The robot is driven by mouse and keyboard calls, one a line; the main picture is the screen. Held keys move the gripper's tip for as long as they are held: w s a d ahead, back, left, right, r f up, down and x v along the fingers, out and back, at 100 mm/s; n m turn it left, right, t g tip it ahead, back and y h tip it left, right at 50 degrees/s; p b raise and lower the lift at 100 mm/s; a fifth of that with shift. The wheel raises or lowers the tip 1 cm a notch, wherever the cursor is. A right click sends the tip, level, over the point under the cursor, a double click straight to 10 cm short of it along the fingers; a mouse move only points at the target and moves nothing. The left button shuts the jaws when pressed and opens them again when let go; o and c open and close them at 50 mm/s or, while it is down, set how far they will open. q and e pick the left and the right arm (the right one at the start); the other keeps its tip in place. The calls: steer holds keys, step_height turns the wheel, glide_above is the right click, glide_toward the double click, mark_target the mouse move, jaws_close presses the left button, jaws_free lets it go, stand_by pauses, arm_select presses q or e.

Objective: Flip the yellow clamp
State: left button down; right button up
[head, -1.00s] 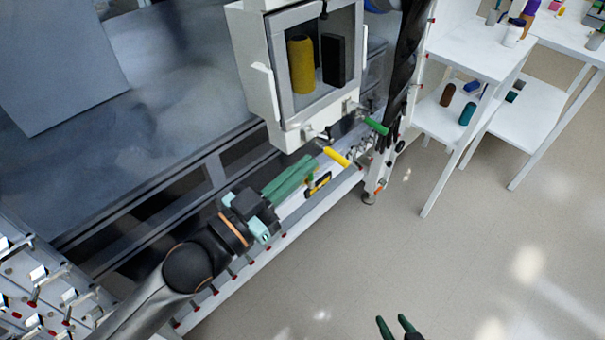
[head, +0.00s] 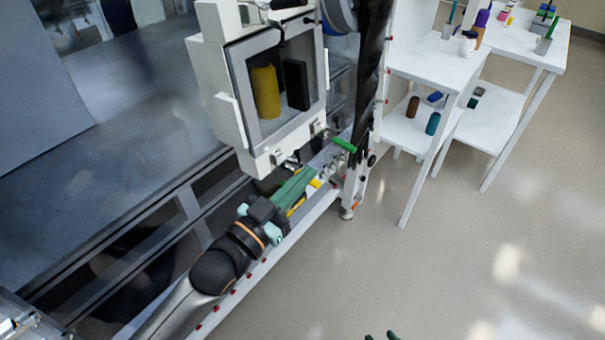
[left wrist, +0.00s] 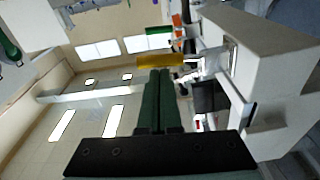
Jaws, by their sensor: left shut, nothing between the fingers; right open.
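The yellow clamp (head: 316,183) is a small bar-shaped handle at the lower edge of the white box, mostly hidden behind my left gripper in the head view. In the left wrist view the yellow clamp (left wrist: 160,60) lies crosswise just beyond the fingertips; I cannot tell whether they touch. My left gripper (head: 306,172) has its green fingers shut together with nothing between them. They also show in the left wrist view (left wrist: 159,72). My right gripper (head: 381,335) shows only its spread green fingertips at the bottom edge, open and far from the clamp.
A green clamp (head: 345,145) sits just beyond the yellow one. The white box (head: 222,105) with a window stands above, holding a yellow cylinder (head: 266,92) and a black block (head: 296,85). White tables (head: 440,62) stand at right. Open floor lies in front.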

arm_select(q)
steer(key=shift+f, duration=0.1)
stand_by(0.3)
steer(key=shift+f+m, duration=0.15)
steer(key=shift+m, duration=0.55)
steer(key=shift+f+m, duration=0.25)
steer(key=shift+m, duration=0.25)
step_height(320, 180, down, 6)
steer(key=w+a+m+g+h+p, duration=0.1)
steer(key=a+m+g+p, duration=0.1)
steer(key=m, duration=1.3)
steer(key=shift+w+a+r+g+p, duration=0.2)
steer(key=shift+w+g+p, duration=0.15)
steer(key=shift+g, duration=0.05)
